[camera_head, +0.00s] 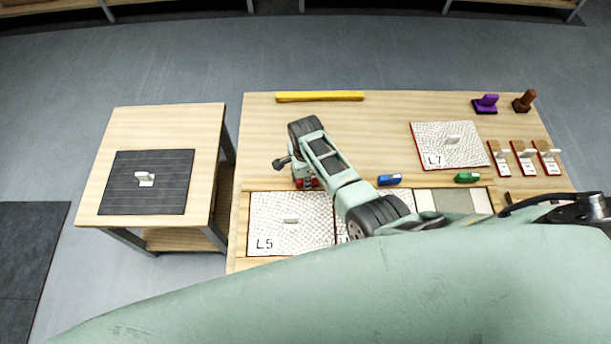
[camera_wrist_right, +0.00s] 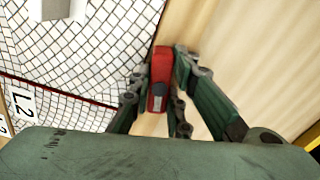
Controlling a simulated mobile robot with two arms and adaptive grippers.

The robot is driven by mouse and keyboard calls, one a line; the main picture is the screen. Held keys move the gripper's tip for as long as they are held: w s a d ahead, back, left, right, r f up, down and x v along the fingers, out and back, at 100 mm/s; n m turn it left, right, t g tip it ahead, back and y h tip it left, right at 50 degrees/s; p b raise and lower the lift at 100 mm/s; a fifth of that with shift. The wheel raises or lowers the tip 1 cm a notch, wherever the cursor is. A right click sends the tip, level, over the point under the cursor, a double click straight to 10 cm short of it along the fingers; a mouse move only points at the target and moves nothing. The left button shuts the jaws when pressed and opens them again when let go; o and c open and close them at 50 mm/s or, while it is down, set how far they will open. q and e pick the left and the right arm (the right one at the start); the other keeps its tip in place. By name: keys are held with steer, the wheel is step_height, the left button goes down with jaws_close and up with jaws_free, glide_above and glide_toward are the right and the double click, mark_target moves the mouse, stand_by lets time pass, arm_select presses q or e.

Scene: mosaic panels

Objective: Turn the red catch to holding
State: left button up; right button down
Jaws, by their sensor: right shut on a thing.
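The red catch (camera_wrist_right: 160,72) is in the right wrist view, between the two fingers of my right gripper (camera_wrist_right: 159,88). The fingers are shut on its sides. It lies by the border between a white mosaic panel (camera_wrist_right: 85,55) and bare wood. In the head view only a bit of the red catch (camera_head: 310,183) shows below my right gripper (camera_head: 303,176), at the frame's back rail; the arm hides the rest. The blue catch (camera_head: 389,180) and green catch (camera_head: 467,178) sit farther right along this rail. My left gripper is not in view.
Panel L5 (camera_head: 275,210) lies in the frame's left bay, and my arm covers much of the panel beside it. Panel L7 (camera_head: 432,158), a yellow bar (camera_head: 320,96) and purple and brown pieces (camera_head: 487,102) lie on the table. A side table (camera_head: 200,130) holds a dark mat (camera_head: 120,185).

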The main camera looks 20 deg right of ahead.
steer(key=n+p, duration=0.1)
steer(key=n, duration=0.2)
steer(key=shift+s+n+p, duration=0.1)
steer(key=shift+n+p, duration=0.2)
steer(key=shift+n, duration=0.1)
steer(key=n+p, duration=0.1)
steer(key=n, duration=0.2)
steer(key=shift+n, duration=0.3)
steer(key=n+p, duration=0.1)
steer(key=n, duration=0.2)
steer(key=shift+s+d+n, duration=0.1)
steer(key=shift+n, duration=2.3)
steer(key=shift+s+f, duration=0.1)
steer(key=c, duration=1.6)
jaws_free()
steer(key=shift+c, duration=0.2)
steer(key=shift+r, duration=0.2)
